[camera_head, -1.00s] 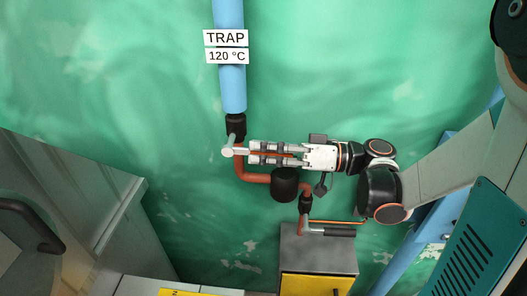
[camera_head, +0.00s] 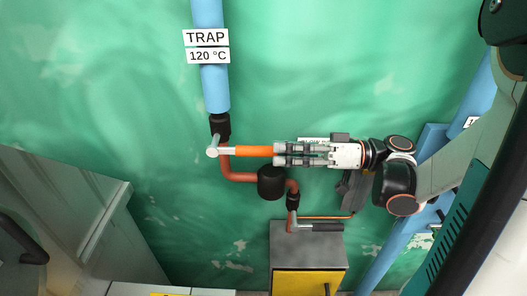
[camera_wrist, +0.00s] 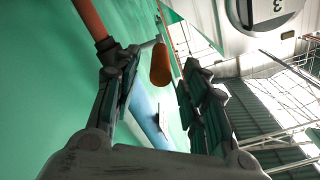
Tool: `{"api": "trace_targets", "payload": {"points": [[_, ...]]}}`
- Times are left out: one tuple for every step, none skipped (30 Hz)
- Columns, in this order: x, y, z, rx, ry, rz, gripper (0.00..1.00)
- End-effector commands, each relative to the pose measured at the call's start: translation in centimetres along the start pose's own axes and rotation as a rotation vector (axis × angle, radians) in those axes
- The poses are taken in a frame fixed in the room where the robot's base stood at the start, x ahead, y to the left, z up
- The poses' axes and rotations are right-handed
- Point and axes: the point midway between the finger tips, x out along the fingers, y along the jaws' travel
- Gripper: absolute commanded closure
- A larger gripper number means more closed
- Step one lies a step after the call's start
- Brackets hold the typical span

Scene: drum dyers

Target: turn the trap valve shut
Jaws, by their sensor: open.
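The trap valve's lever with its orange handle (camera_head: 254,151) juts right, level in the picture and crosswise to the vertical blue pipe (camera_head: 213,85) labelled TRAP (camera_head: 206,37). Its pale pivot end (camera_head: 213,152) is just below the pipe's black collar. My gripper (camera_head: 276,154) is open, pointing left, with its fingertips at or just off the handle's free end; I cannot tell if they still overlap it. In the wrist view the orange handle (camera_wrist: 160,66) shows nearly end-on between the two spread fingers, with gaps on both sides.
Below are a red-brown pipe with a black bulb (camera_head: 271,181), and a second lever with a dark handle (camera_head: 327,227) above a grey and yellow box (camera_head: 306,248). A grey cabinet (camera_head: 70,215) stands left. A blue pipe (camera_head: 372,265) runs at right. The wall left of the valve is clear.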

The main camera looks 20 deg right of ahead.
Motion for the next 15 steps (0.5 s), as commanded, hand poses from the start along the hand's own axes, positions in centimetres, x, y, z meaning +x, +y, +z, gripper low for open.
{"api": "trace_targets", "payload": {"points": [[-0.9,0.1,0.0,0.000,0.002,0.004,0.60],[-1.4,0.1,0.0,0.000,0.002,0.003,0.60],[-1.9,0.1,0.0,0.000,0.002,0.003,0.60],[-2.3,0.1,0.0,0.000,0.001,0.002,0.60],[-2.6,0.0,0.0,0.000,0.001,0.002,0.60],[-2.9,0.0,0.0,0.000,0.001,0.002,0.60],[-3.1,0.0,0.0,0.000,0.001,0.002,0.60],[-3.3,0.0,0.0,0.000,0.000,0.001,0.60],[-3.5,0.0,0.0,0.000,0.000,0.000,0.60],[-3.6,0.0,0.0,0.000,-0.001,0.000,0.60],[-3.7,0.0,0.1,0.000,-0.001,0.000,0.60],[-3.7,0.0,0.1,0.000,-0.001,0.000,0.60],[-3.8,0.0,0.1,0.000,-0.001,0.000,0.60],[-3.8,0.0,0.1,0.000,-0.001,-0.001,0.60],[-3.8,0.0,0.1,0.000,-0.001,-0.001,0.60]]}}
